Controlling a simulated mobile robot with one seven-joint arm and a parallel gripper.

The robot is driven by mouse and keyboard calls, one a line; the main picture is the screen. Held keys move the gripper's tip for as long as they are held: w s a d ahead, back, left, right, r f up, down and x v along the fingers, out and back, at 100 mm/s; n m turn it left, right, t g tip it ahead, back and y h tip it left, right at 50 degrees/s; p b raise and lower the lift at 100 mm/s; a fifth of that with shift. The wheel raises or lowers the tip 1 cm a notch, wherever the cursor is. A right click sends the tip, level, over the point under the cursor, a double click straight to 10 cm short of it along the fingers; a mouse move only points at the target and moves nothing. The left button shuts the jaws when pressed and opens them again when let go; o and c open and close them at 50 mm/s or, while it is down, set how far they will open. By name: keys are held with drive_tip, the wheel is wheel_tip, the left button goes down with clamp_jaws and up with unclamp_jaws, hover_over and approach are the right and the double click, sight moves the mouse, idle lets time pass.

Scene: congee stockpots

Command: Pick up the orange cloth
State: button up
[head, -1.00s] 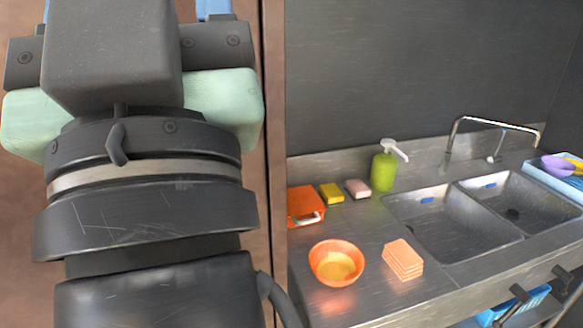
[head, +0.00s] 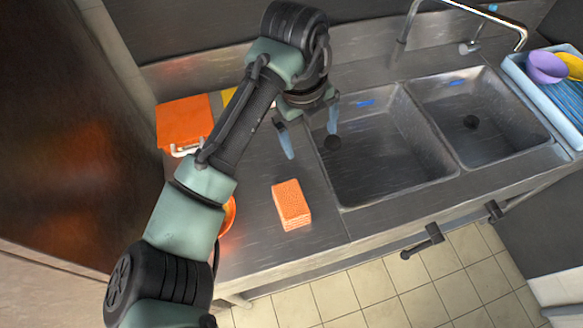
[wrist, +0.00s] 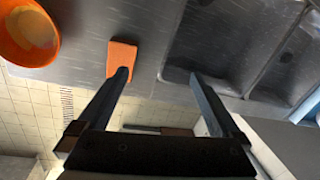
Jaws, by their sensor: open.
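The orange cloth (head: 291,204) is a folded, textured stack lying on the steel counter near its front edge, left of the sinks. My gripper (head: 311,150) is open and empty, above the counter and behind the cloth in the head view. In the wrist view the cloth (wrist: 121,58) shows beyond the left fingertip, which overlaps its lower edge in the picture. The space between the fingertips (wrist: 159,75) shows bare counter. I see no contact with the cloth.
An orange bowl (head: 229,214) stands left of the cloth, mostly hidden by my arm; the wrist view shows it clearly (wrist: 45,52). An orange box (head: 183,120) is at the back left. Sink basins (head: 385,150) lie right of the cloth. A blue tray (head: 540,100) holds bowls.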

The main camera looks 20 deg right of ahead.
drive_tip(key=m+g+y, duration=0.2)
approach(291, 200)
drive_tip(key=f, duration=0.1)
drive_tip(key=f+p, duration=0.1)
drive_tip(key=f, duration=0.2)
drive_tip(key=shift+s+a+f+p, duration=0.1)
drive_tip(key=shift+s+f+p, duration=0.1)
drive_tip(key=shift+s+p, duration=0.2)
drive_tip(key=shift+s+f+p, duration=0.15)
drive_tip(key=shift+f+p, duration=0.3)
drive_tip(key=shift+f, duration=1)
drive_tip(key=shift+s+f+p, duration=0.2)
drive_tip(key=shift+f+p, duration=0.25)
drive_tip(key=shift+f, duration=1)
drive_tip(key=c, duration=1.3)
wheel_tip(291, 200, up, 10)
drive_tip(key=shift+r+b, duration=0.1)
drive_tip(key=shift+b, duration=0.75)
